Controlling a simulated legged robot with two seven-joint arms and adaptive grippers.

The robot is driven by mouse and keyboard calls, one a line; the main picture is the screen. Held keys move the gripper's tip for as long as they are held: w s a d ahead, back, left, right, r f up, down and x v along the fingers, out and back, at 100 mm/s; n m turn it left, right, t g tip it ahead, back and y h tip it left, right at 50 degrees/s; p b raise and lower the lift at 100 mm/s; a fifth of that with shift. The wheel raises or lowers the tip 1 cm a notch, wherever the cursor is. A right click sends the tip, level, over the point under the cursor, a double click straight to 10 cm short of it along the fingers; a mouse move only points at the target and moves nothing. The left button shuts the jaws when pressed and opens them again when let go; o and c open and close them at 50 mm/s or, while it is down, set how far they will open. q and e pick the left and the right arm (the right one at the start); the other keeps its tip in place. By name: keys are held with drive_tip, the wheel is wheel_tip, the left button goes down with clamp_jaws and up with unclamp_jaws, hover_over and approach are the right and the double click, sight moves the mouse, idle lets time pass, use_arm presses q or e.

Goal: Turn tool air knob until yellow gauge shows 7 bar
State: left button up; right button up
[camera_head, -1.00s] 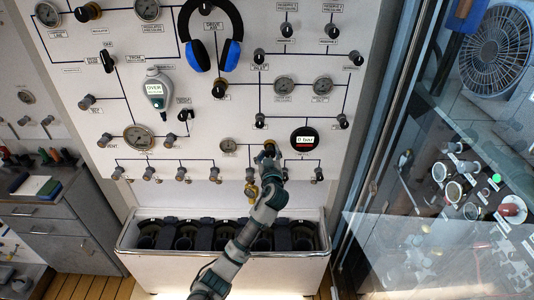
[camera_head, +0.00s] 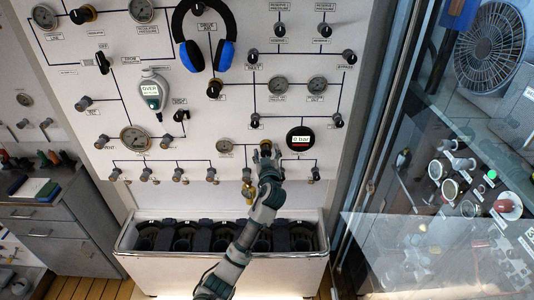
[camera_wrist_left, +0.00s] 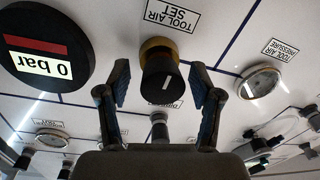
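The tool air knob (camera_wrist_left: 160,72), under the label "TOOL AIR SET", has a black cap with a white mark and a brass-coloured base. In the head view its brass part (camera_head: 265,144) shows just above my left gripper (camera_head: 266,156). In the wrist view my left gripper (camera_wrist_left: 160,92) is open, with one finger on each side of the knob and visible gaps. The round "TOOL AIR PRESSURE" gauge (camera_wrist_left: 260,82) is right of the knob; its needle is too small to read. A round black display (camera_head: 300,138) with a red band reads 0 bar. My right gripper is not in view.
A brass fitting (camera_head: 248,188) hangs below the panel near my left arm. Blue headphones (camera_head: 205,38) and a hand-held meter (camera_head: 153,90) hang higher up. A white bin (camera_head: 180,265) stands under the panel. A glass window (camera_head: 400,190) is on the right.

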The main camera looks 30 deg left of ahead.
use_arm(q)
drive_tip(key=shift+s, duration=0.3)
drive_tip(key=v, duration=1.1)
drive_tip(key=shift+d, duration=0.25)
drive_tip(key=shift+a+f, duration=0.1)
drive_tip(key=shift+f, duration=0.05)
idle(1.9)
